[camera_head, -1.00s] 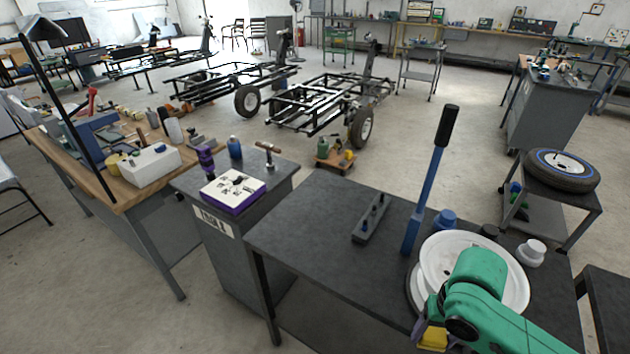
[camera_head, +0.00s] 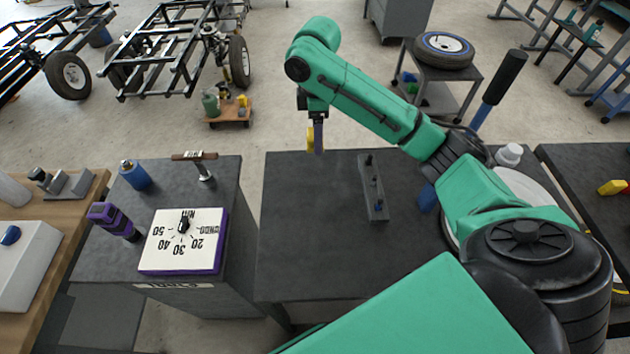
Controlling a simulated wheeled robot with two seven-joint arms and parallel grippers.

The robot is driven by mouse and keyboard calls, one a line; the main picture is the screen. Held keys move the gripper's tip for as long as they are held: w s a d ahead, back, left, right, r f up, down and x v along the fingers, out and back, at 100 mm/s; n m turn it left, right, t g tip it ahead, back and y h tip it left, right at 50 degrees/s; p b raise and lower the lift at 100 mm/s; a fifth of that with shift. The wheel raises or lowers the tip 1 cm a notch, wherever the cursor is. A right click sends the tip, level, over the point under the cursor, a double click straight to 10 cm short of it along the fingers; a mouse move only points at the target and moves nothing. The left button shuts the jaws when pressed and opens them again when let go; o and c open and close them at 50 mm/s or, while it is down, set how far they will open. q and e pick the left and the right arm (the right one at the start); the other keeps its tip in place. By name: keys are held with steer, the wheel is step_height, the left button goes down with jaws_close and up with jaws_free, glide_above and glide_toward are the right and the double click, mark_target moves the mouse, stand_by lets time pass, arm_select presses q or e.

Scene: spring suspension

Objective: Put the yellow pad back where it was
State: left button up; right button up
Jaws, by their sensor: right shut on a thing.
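My right arm comes in from the lower right, and its gripper (camera_head: 317,146) hangs over the far edge of the dark table (camera_head: 310,240). The gripper is shut on a small yellow pad (camera_head: 310,139), which shows mostly on the left side of the fingers. The pad is partly hidden by the gripper and looks held above the table. My left gripper is out of view.
A dark holder with pegs (camera_head: 372,190) lies right of the gripper. A white dial box (camera_head: 184,241), purple tool (camera_head: 113,218) and blue bottle (camera_head: 134,175) stand on the left cabinet. A yellow object (camera_head: 612,187) lies on the right table. The table's left-middle is bare.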

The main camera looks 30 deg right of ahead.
mark_target(316, 185)
step_height(316, 185, down, 17)
steer(key=shift+w+a+r+p, duration=0.1)
steer(key=shift+r+p, duration=0.05)
steer(key=shift+p, duration=0.9)
steer(key=shift+f, duration=0.3)
steer(key=o, duration=1.3)
steer(key=shift+r, duration=0.15)
step_height(316, 185, up, 12)
steer(key=shift+r+b, duration=0.1)
steer(key=shift+b, duration=0.6)
